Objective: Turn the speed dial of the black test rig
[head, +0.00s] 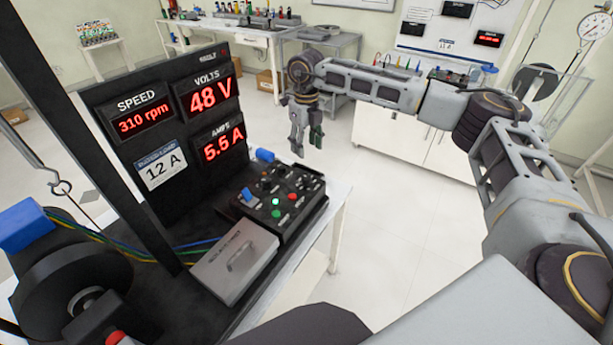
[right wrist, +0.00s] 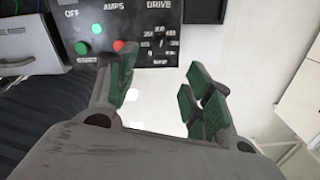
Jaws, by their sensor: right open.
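The black test rig shows a tall display panel (head: 165,125) and a low control box (head: 262,222) on the table in the head view. In the right wrist view the control box (right wrist: 143,18) has a small dark dial (right wrist: 160,43) ringed by white numbers, below the word DRIVE. I cannot make out the dial clearly in the head view. My right gripper (head: 306,147) hangs fingers down above and beyond the box, apart from it. It is open and empty; its green-padded fingers (right wrist: 161,72) also show in the right wrist view. My left gripper is out of view.
The display reads 310 rpm, 48 V and 5.5 A. A green lamp (right wrist: 98,28), a red button (right wrist: 118,45) and a green button (right wrist: 82,47) sit left of the dial. A grey lidded box (head: 235,260) stands beside the controls. Clear floor lies right of the table.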

